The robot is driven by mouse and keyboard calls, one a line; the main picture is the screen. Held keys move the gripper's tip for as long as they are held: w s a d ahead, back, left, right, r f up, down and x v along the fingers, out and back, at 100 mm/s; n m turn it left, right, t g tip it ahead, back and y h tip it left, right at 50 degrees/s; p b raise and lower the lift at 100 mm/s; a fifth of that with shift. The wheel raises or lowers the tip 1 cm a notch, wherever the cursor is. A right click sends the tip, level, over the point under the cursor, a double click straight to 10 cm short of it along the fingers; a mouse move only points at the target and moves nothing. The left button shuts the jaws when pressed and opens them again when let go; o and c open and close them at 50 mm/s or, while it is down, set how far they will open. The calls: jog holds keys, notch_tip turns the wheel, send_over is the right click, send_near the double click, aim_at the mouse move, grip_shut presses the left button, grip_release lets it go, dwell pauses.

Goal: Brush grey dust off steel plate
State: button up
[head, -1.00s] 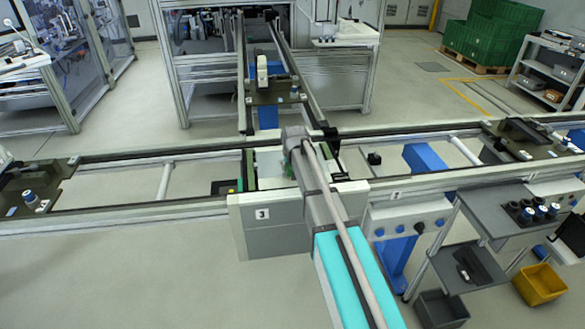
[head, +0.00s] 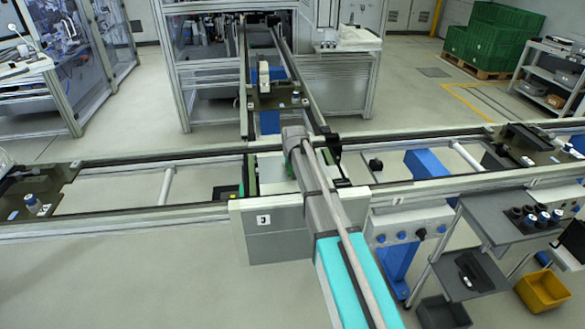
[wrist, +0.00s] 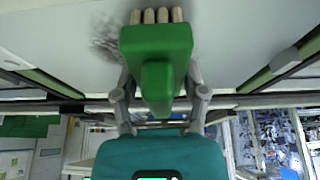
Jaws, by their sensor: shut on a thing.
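My gripper (wrist: 160,80) is shut on a green brush (wrist: 157,45) in the wrist view, one finger on each side of its handle. The brush's pale bristles (wrist: 157,16) point to the top of the picture, over the light steel plate (wrist: 235,35). A smudge of grey dust (wrist: 104,42) lies on the plate left of the brush head. I cannot tell whether the bristles touch the plate.
Conveyor rails (head: 120,212) run left and right of the plate, and another track leads away behind it. Pallets with parts stand on the lines. A grey shelf trolley (head: 497,220) with cups and a yellow bin (head: 543,290) are at the right.

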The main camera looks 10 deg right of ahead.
jog(key=shift+w, duration=1.4)
jog(key=shift+w, duration=1.8)
jog(key=shift+a, duration=0.75)
jog(key=shift+s, duration=0.15)
jog(key=shift+s, duration=1.7)
jog(key=shift+s, duration=0.1)
